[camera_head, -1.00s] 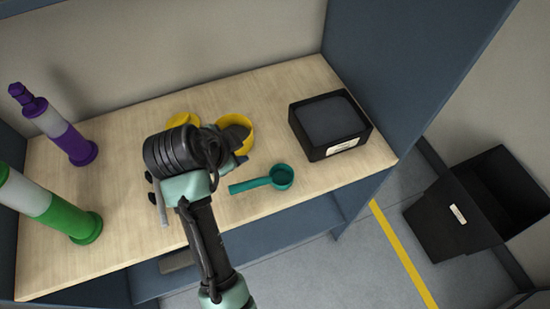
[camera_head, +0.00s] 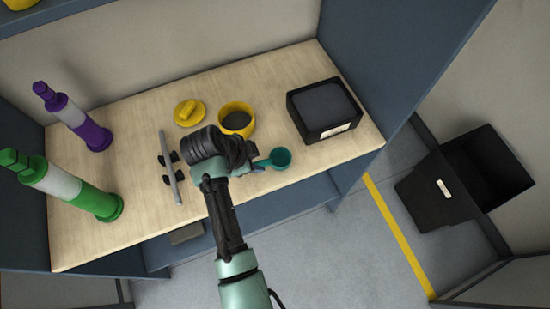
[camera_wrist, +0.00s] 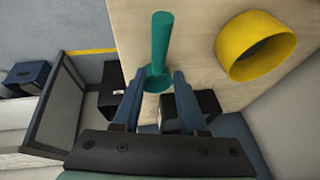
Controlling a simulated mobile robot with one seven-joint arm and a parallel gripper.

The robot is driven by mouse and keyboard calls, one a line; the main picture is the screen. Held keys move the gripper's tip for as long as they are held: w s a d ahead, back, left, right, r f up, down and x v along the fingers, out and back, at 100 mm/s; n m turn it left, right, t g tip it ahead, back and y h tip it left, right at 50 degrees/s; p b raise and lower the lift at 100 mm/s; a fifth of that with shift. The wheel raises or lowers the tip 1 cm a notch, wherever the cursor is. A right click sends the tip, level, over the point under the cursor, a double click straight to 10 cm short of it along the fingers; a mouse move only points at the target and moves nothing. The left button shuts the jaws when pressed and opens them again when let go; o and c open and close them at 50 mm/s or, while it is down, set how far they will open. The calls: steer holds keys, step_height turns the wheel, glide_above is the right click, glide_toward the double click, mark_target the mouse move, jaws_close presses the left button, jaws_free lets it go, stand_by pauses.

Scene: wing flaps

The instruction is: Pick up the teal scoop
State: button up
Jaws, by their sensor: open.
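The teal scoop (camera_head: 279,158) lies on the wooden table near its front edge, right of my gripper (camera_head: 250,163). In the head view my wrist hides much of its handle. In the wrist view the scoop's handle (camera_wrist: 159,36) points up the picture, and its cup lies around the gap between the two fingertips of my gripper (camera_wrist: 159,76). The gripper is open, with a finger on each side of the cup. I cannot tell whether the fingers touch the scoop or are still above it.
A yellow bowl (camera_head: 250,123) and yellow lid (camera_head: 189,112) sit behind my wrist. A black box (camera_head: 322,128) stands at the right. A grey bar (camera_head: 169,165) with black clips and the purple (camera_head: 93,134) and green (camera_head: 103,206) posts are left. A black bin (camera_head: 440,187) is on the floor.

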mark_target(260, 163)
steer(key=shift+p+x, duration=0.6)
steer(key=shift+x, duration=2.05)
steer(key=shift+s+a+f, duration=0.1)
jaws_close()
